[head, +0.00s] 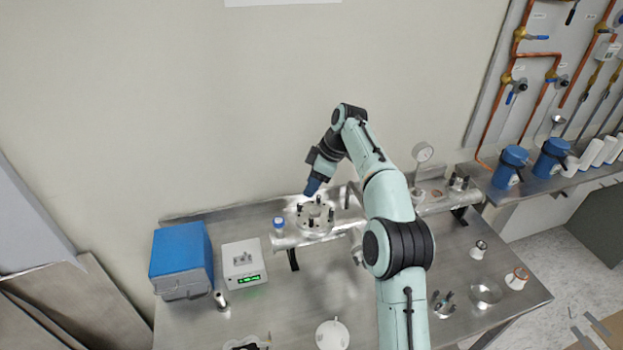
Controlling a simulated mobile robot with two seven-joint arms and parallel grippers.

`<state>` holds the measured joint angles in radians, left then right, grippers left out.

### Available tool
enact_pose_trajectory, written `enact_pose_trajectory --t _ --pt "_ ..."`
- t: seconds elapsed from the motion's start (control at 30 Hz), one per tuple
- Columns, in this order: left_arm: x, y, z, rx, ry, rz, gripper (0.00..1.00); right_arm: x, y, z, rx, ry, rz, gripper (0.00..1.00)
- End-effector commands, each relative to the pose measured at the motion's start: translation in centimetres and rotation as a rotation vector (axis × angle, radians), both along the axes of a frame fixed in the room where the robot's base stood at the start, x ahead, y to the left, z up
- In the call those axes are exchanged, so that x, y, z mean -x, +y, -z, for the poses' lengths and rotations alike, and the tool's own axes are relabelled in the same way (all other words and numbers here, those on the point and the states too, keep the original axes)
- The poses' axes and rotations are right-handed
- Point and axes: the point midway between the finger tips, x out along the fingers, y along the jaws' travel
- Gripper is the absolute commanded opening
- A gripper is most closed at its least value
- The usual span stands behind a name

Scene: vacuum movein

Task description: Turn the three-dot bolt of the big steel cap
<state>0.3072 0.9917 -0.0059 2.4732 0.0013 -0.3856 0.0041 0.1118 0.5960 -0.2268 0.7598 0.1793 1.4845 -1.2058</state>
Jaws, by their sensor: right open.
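The big steel cap (322,224) is a round metal disc with several dark upright bolts around its rim, on a horizontal steel pipe on the bench. The dot marks on the bolts are too small to make out, so I cannot tell which one is the three-dot bolt. My right gripper (311,190) points down just above the back left side of the cap, with its blue tip close to the bolts. It is open; I cannot tell whether it touches a bolt. My left gripper is not in view.
A blue box (180,250) and a white device with a green display (243,262) stand left of the cap. A blue-topped fitting (279,225) is close beside it. A gauge (422,153) stands right of my arm. Small parts lie at the front and right.

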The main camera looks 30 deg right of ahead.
Motion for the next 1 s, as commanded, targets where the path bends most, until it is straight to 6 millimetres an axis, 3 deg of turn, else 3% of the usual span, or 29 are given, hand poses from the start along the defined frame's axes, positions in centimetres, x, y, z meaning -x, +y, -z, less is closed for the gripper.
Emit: enact_pose_trajectory --t 0.1,0.3,1.0 --pt "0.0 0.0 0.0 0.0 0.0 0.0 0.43 0.6 -0.8 -2.3 0.002 -0.004 0.004 0.41" --pt "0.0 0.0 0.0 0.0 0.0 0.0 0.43 1.3 -1.5 -4.8 0.0 0.002 0.011 0.41" --pt "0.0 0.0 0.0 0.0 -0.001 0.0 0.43 2.2 0.4 -4.3 -0.075 0.325 0.869 0.41"
